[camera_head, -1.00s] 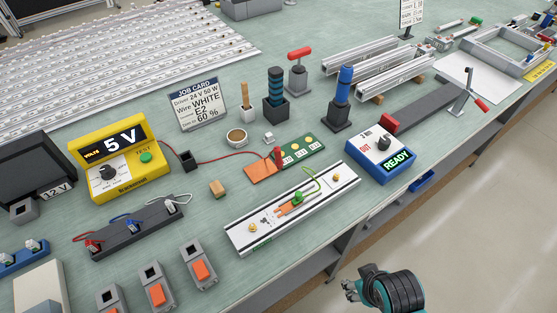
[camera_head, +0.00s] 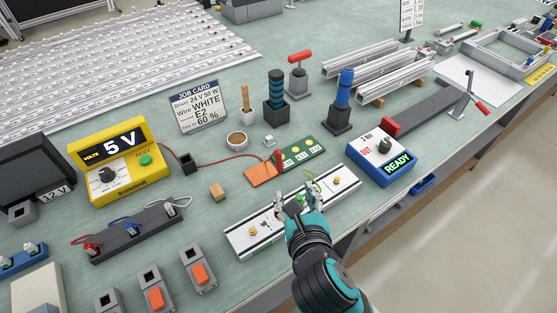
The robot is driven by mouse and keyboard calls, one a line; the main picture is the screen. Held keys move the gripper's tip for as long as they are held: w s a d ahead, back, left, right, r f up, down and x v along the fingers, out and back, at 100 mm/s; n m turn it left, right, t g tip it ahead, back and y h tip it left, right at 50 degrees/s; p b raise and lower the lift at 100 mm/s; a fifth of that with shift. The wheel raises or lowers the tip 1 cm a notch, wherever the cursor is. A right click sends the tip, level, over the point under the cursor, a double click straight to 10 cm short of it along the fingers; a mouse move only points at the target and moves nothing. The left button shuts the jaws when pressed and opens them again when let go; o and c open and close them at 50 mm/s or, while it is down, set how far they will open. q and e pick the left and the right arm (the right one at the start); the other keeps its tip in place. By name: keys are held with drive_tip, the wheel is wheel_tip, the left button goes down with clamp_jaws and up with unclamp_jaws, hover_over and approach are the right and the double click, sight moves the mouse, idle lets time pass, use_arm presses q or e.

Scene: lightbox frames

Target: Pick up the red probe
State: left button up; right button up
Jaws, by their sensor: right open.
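The red probe (camera_head: 279,156) stands at the left end of a green board (camera_head: 303,151), by an orange pad (camera_head: 263,174). A thin red lead (camera_head: 225,160) runs from it to the small black block beside the yellow meter (camera_head: 117,160), which reads 5 V. My right gripper (camera_head: 300,198) is open over the middle of the white rail (camera_head: 258,236), in front of the probe and apart from it. It hides much of the small green and copper piece on the rail. My left gripper is not in view.
The blue READY box (camera_head: 381,160) stands to the right of the rail. Grey blocks with orange tops (camera_head: 200,273) stand at the front left.

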drive_tip(key=n, duration=0.1)
approach(279, 162)
drive_tip(key=x, duration=0.6)
drive_tip(key=shift+w+d+r, duration=0.1)
drive_tip(key=shift+d, duration=0.25)
drive_tip(key=shift+a+x, duration=0.15)
drive_tip(key=shift+x, duration=1.25)
drive_tip(key=shift+a+x, duration=0.2)
drive_tip(key=shift+x, duration=1.25)
clamp_jaws()
